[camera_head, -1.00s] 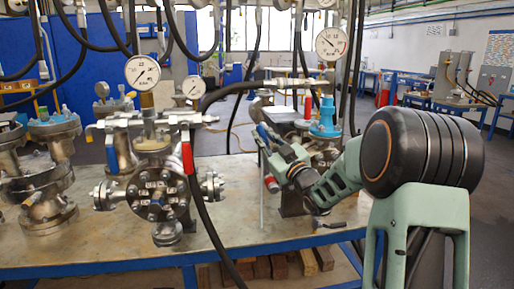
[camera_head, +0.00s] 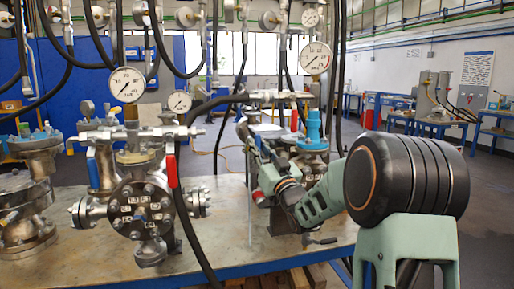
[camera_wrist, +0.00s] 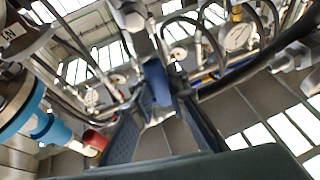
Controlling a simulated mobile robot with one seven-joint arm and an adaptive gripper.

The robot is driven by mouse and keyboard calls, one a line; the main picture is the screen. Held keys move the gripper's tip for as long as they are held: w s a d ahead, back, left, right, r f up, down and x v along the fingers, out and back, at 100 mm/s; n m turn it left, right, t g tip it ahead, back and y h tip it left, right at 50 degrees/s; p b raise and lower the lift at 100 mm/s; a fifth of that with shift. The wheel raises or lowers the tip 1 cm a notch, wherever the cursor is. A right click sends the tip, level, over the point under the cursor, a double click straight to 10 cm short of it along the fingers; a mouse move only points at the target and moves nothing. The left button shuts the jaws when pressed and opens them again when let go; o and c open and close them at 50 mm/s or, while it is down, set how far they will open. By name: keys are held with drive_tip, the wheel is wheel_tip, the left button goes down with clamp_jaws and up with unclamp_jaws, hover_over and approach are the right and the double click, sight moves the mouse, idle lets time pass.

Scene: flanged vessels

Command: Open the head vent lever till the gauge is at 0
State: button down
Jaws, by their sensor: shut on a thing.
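My gripper (camera_head: 257,150) reaches in beside the flanged vessel (camera_head: 312,160) on the right of the bench. In the wrist view its two blue-grey fingers (camera_wrist: 160,108) close on a blue lever handle (camera_wrist: 157,82). In the head view my gripper and wrist hide most of this lever. A round white gauge (camera_head: 316,58) stands above the right vessel; its needle is too small to read exactly. A blue cap (camera_head: 313,127) tops this vessel, and its blue part shows at the left of the wrist view (camera_wrist: 50,130).
A second flanged vessel (camera_head: 140,205) with a large gauge (camera_head: 127,85), a red lever (camera_head: 171,171) and a blue lever (camera_head: 93,173) stands to the left. A black hose (camera_head: 184,215) hangs in front. A red part (camera_wrist: 95,140) is close to my left finger.

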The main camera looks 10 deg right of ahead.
drive_tip(key=shift+d+f, duration=0.1)
drive_tip(key=c, duration=1.9)
unclamp_jaws()
drive_tip(key=v, duration=1.2)
